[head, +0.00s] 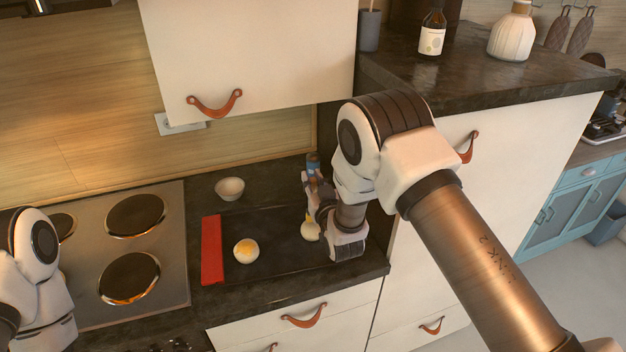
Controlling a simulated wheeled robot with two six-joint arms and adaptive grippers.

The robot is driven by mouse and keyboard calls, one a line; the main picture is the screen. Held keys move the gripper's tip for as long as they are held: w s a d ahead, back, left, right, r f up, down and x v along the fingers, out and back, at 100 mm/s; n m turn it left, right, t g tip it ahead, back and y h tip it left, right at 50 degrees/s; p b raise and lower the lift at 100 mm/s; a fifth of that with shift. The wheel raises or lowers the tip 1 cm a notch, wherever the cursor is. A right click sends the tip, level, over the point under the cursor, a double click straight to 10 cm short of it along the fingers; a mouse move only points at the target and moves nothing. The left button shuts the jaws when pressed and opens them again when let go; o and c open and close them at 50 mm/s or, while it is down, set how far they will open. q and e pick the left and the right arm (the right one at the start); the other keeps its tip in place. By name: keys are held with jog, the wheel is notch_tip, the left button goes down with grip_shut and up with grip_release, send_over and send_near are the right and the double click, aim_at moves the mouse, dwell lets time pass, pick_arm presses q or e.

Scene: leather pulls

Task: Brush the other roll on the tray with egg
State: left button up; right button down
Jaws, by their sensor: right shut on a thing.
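A dark baking tray (279,262) lies on the counter. One roll (246,251) sits on its left half with a yellow, glossy-looking top. The other roll (309,231) sits on its right half, pale with a little yellow showing, partly hidden by my right gripper. My right gripper (312,203) is over this roll, shut on what looks like the brush; a blue part (312,162) sticks up from it. The brush's tip is too small and covered to tell whether it touches the roll. A small white bowl (230,188) stands behind the tray. My left gripper is out of view.
A red folded cloth (212,250) lies along the tray's left edge. A hob (106,291) with several round plates is to the left. A wall cabinet (250,60) hangs above the back. A tall cabinet (510,150) with a dark top stands close to my right arm.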

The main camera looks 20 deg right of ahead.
jog(key=shift+w+f, duration=0.35)
jog(key=shift+w, duration=0.1)
jog(key=shift+s, duration=0.3)
jog(key=shift+w+f+b, duration=0.2)
jog(key=shift+f+b, duration=0.05)
jog(key=shift+b, duration=0.1)
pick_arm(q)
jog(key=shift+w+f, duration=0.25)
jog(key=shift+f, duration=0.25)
pick_arm(e)
jog(key=shift+s, duration=0.15)
pick_arm(q)
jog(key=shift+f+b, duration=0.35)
jog(key=shift+b, duration=0.05)
pick_arm(e)
jog(key=shift+f, duration=0.2)
pick_arm(q)
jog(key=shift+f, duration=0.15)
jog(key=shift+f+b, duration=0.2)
jog(key=shift+b, duration=0.15)
pick_arm(e)
jog(key=shift+w, duration=0.6)
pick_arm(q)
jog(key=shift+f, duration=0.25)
